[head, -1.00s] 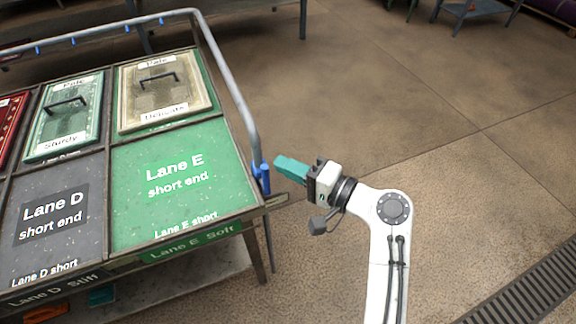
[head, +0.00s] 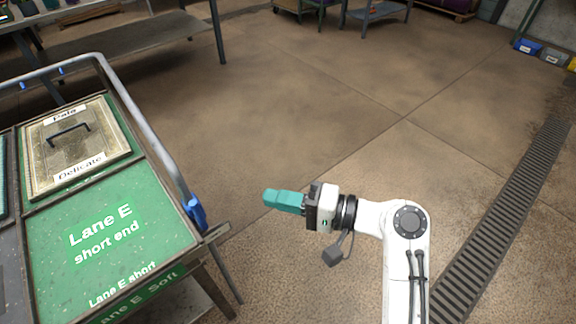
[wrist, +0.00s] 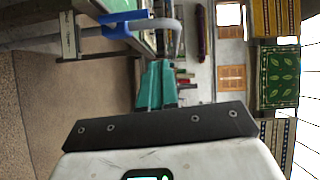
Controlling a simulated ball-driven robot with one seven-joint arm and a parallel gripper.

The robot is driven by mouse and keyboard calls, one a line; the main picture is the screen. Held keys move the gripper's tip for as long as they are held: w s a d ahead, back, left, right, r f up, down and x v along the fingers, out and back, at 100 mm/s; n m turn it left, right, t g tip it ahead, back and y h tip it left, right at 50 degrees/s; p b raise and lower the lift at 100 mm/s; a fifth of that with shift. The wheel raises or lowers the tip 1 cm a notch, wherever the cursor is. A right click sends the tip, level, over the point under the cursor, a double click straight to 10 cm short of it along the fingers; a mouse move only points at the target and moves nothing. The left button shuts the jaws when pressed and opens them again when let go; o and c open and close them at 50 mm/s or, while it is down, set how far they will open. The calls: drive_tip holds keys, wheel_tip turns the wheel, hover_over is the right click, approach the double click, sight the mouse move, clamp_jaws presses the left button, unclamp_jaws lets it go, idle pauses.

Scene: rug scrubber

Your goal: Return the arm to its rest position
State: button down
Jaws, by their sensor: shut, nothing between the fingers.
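My gripper (head: 272,200) has teal fingers and is shut with nothing between them. In the head view it hangs in free air over the brown floor, right of the lane table, pointing left. In the wrist view the teal fingers (wrist: 156,84) are seen together beyond the dark mount. The green Lane E surface (head: 105,240) is to the left of the gripper, with a gap between them.
A floor drain grate (head: 500,210) is at right. Blue and grey bins (head: 528,46) stand far right. The middle floor is clear.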

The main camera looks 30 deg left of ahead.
drive_tip(key=s+d+f+m+t+h+p, duration=0.1)
drive_tip(key=s+d+f+t+h, duration=0.25)
drive_tip(key=d+f, duration=0.65)
drive_tip(key=s+d+f+m+t+h+p, duration=0.15)
drive_tip(key=d+f+h, duration=0.45)
drive_tip(key=d, duration=0.8)
drive_tip(key=s+d+h, duration=0.4)
drive_tip(key=s+d, duration=0.4)
drive_tip(key=d, duration=0.2)
drive_tip(key=s+d+m+h+p, duration=0.1)
drive_tip(key=s+d+h, duration=0.2)
drive_tip(key=s+d, duration=0.6)
drive_tip(key=shift+d+f+g+h, duration=0.35)
drive_tip(key=shift+d+f, duration=0.1)
drive_tip(key=shift+d, duration=0.75)
